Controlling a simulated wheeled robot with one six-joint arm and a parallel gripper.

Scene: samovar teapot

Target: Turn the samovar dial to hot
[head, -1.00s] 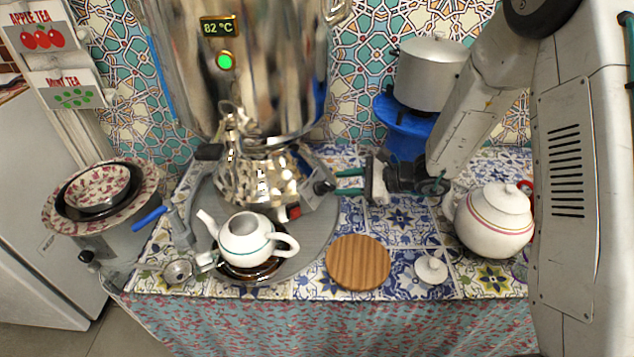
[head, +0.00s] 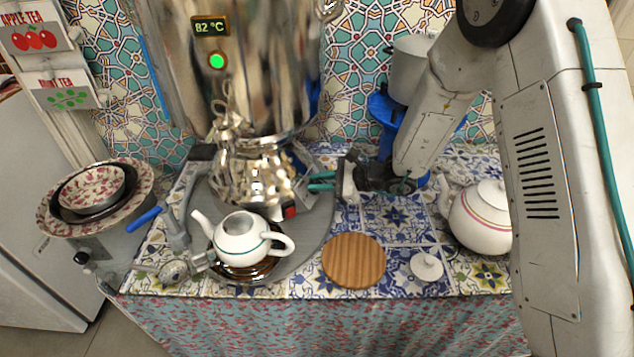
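The shiny metal samovar (head: 235,70) stands at the back left, its lit display (head: 210,26) reading 82 °C above a green light (head: 217,62). My gripper (head: 314,182) reaches in from the right, low at the samovar's right side. Its two teal fingers point left and stand a little apart, their tips at the place of the small dark dial. The fingers cover the dial, so its setting and whether they touch it cannot be made out. A red part (head: 290,212) shows just below.
A white teapot (head: 243,238) sits in front of the samovar. A round wooden board (head: 353,261), a small white lid (head: 426,266) and a larger teapot (head: 482,218) are to the right. A grey pot (head: 411,65) is behind my arm. Stacked bowls (head: 93,190) stand left.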

